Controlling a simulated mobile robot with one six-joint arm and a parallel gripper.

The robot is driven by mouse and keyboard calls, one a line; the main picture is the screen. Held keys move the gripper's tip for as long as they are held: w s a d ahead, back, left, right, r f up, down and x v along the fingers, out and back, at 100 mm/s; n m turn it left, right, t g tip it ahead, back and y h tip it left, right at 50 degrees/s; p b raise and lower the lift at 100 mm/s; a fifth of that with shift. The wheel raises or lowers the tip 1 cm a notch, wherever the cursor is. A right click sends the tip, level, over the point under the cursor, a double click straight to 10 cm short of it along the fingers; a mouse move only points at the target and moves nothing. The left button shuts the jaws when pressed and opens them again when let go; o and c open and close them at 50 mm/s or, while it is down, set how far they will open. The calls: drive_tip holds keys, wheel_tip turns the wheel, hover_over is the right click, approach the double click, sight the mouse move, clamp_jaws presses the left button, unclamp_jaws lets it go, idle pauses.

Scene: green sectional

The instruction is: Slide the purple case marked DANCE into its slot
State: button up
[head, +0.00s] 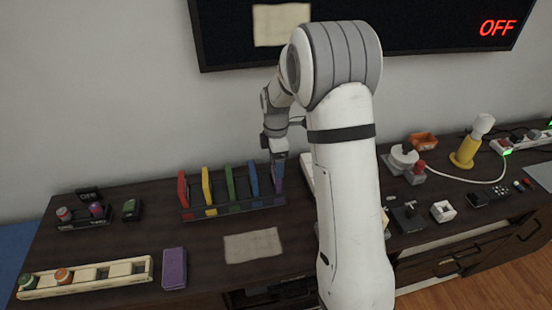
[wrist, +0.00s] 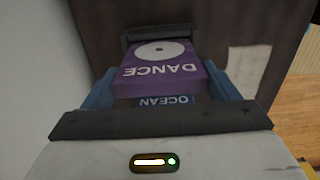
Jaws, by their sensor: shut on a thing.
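The purple case marked DANCE (wrist: 188,78) is between the blue fingers of my gripper (wrist: 161,90), which is shut on it. In the head view the purple case (head: 279,178) is at the right end of the dark slotted rack (head: 236,211), right of the blue case (head: 253,179). My gripper (head: 277,158) is above it. A blue case marked OCEAN (wrist: 168,101) shows beside the DANCE case in the wrist view. The case looks upright, low at the rack; I cannot tell whether its lower edge is fully in the slot.
Red (head: 182,188), yellow (head: 207,187) and green (head: 230,183) cases stand in the rack. Another purple case (head: 174,268) lies flat in front. A paper sheet (head: 253,245) and a cream block tray (head: 85,277) lie nearby. My arm hides the table right of the rack.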

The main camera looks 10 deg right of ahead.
drive_tip(key=shift+f+b, duration=1.15)
drive_tip(key=shift+f, duration=0.6)
drive_tip(key=o, duration=1.2)
drive_tip(key=shift+r, duration=3.9)
